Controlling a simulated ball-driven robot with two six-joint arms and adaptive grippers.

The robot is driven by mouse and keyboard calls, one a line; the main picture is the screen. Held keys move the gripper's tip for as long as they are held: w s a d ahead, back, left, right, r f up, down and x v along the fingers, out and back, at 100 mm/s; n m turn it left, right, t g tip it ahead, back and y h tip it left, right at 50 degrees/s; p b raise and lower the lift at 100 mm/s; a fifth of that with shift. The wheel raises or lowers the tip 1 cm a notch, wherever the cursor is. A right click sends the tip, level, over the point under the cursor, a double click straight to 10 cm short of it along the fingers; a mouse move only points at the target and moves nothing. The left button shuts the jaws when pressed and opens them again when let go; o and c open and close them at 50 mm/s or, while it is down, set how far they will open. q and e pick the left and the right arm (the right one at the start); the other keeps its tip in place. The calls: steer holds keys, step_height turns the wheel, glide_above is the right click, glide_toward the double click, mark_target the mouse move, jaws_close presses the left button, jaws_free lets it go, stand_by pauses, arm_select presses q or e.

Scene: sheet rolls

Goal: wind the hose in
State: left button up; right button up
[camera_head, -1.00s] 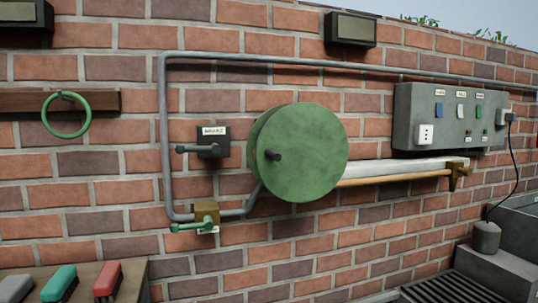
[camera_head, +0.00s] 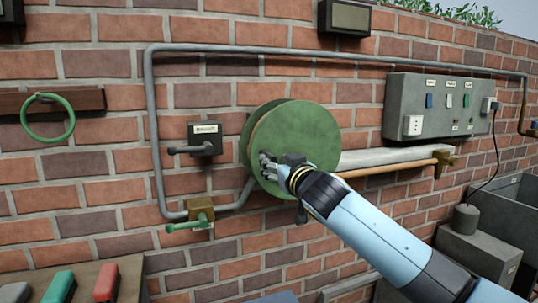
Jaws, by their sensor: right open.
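The green hose reel (camera_head: 305,128) is mounted on the brick wall in the middle of the view. An orange-brown hose (camera_head: 390,169) runs from behind it to a brass fitting (camera_head: 444,163) on the right. My right gripper (camera_head: 266,167) is open at the lower left part of the reel's face, where the dark crank knob showed before. The knob is now hidden behind the gripper, and I cannot tell whether the fingers touch it. My left gripper is not in view.
A grey pipe (camera_head: 154,110) frames the reel. A dark lever box (camera_head: 205,139) and a brass valve with a green handle (camera_head: 201,212) sit left of it. A grey switch panel (camera_head: 437,105) is at right. Brushes (camera_head: 59,287) lie on a bench at lower left.

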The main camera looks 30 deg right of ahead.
mark_target(269, 157)
steer(key=x, duration=0.5)
steer(key=shift+w+p, duration=0.2)
steer(key=shift+p, duration=0.1)
jaws_close()
